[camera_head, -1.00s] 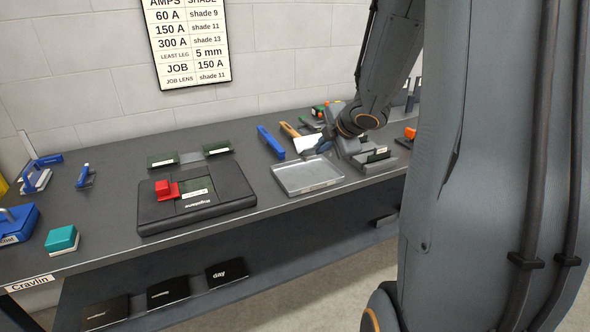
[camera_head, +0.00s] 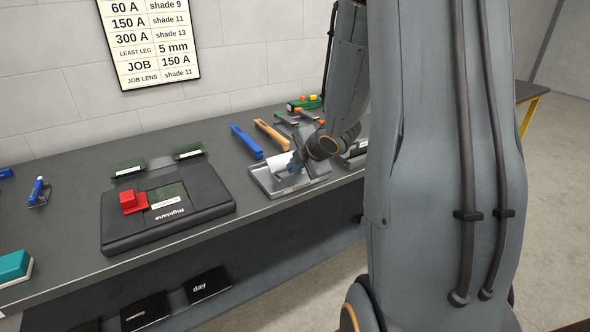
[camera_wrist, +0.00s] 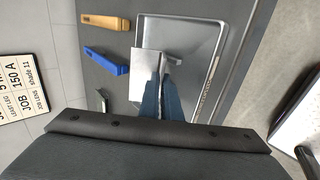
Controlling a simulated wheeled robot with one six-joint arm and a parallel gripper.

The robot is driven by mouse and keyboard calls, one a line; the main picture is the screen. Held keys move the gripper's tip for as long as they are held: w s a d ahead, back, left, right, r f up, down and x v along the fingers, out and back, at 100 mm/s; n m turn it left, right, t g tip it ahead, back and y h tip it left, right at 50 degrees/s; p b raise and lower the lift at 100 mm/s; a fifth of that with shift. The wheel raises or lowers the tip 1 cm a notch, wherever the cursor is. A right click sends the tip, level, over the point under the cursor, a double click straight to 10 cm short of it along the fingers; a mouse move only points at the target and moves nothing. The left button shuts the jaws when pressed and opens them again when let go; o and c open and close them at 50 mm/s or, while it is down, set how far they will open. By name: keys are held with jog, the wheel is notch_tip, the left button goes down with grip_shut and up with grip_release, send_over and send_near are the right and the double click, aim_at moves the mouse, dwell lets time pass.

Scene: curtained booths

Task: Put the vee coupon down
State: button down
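The vee coupon is a pale metal piece with a flat plate and a raised part (camera_wrist: 147,72). It also shows in the head view (camera_head: 279,163). My gripper (camera_wrist: 161,88), with blue fingers, is shut on its raised part; it also shows in the head view (camera_head: 296,163). The coupon is at the shallow metal tray (camera_head: 262,187), overlapping its left edge in the wrist view (camera_wrist: 197,38). I cannot tell whether it touches the tray floor. The fingers hide part of the coupon.
A blue-handled tool (camera_head: 246,142) and a wooden-handled tool (camera_head: 271,135) lie behind the tray. A black case (camera_head: 190,201) with a red block (camera_head: 132,201) stands left of it. More tools and small blocks crowd the bench's back right. Bare bench separates case and tray.

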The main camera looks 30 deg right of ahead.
jog(key=shift+f, duration=0.25)
jog(key=shift+f, duration=0.1)
jog(key=c, duration=2.3)
grip_release()
jog(key=shift+o, duration=0.2)
